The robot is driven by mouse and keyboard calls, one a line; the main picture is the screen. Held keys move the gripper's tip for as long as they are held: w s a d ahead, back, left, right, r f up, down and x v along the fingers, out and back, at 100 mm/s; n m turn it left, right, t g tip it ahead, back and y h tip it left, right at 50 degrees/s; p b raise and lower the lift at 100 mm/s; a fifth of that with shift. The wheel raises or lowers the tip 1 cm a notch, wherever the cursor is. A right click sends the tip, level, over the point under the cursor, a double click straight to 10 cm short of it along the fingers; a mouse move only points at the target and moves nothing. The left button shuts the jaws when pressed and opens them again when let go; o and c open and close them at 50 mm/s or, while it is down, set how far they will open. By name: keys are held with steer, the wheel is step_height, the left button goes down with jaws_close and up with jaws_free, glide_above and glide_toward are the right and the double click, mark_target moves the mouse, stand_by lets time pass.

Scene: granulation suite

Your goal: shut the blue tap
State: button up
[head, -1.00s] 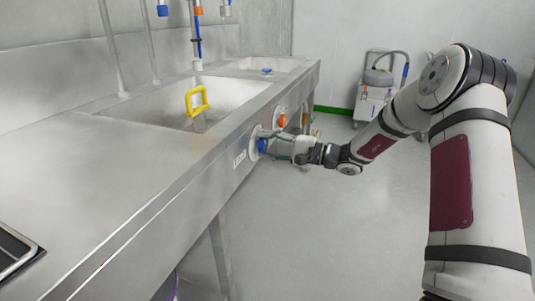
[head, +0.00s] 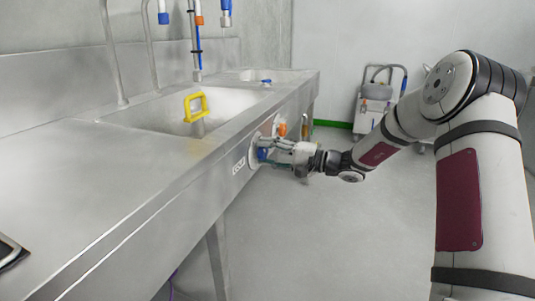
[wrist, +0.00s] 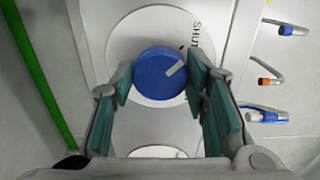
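The blue tap (wrist: 160,74) is a round knob on a white disc (wrist: 118,42) on the sink front. A pale pointer line on it slants to the upper right, and the word SHUT is printed above and right of it. The pointer does not appear lined up with the small dark tick near that word. In the head view the blue tap (head: 262,154) is partly covered by my gripper (head: 270,148). In the wrist view my gripper (wrist: 160,78) has its green-padded fingers on both sides of the knob, seemingly touching it.
An orange tap (head: 282,129) sits farther along the same steel sink front (head: 200,185). A wheeled machine (head: 375,100) stands by the back wall. The floor right of the sink is clear.

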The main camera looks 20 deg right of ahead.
steer(key=o, duration=0.3)
steer(key=shift+o, duration=0.2)
steer(key=shift+d, duration=0.1)
steer(key=v, duration=1.2)
